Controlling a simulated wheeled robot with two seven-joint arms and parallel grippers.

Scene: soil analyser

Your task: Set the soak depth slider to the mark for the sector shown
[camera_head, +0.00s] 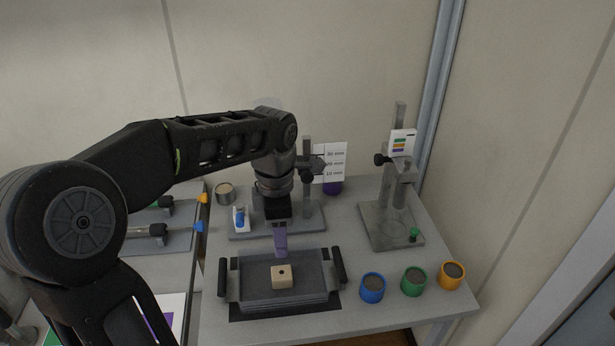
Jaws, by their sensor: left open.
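A card with depth marks reading about 30, 20 and 10 mm (333,163) stands beside a grey post (307,152) at the back of the table. A black knob (307,176) sits on that post, near the lower marks; the exact mark is unclear. A small card with coloured bars (402,143) is on the right-hand stand (390,222); its writing is too small to read. My left gripper (280,240) points down in front of the depth post, open, above the back edge of the dark tray. A purple strip shows at its tip. My right gripper is not in view.
The dark tray (250,290) with two handles holds a beige block (283,276). Blue (372,288), green (414,281) and orange (452,275) cups stand at the front right.

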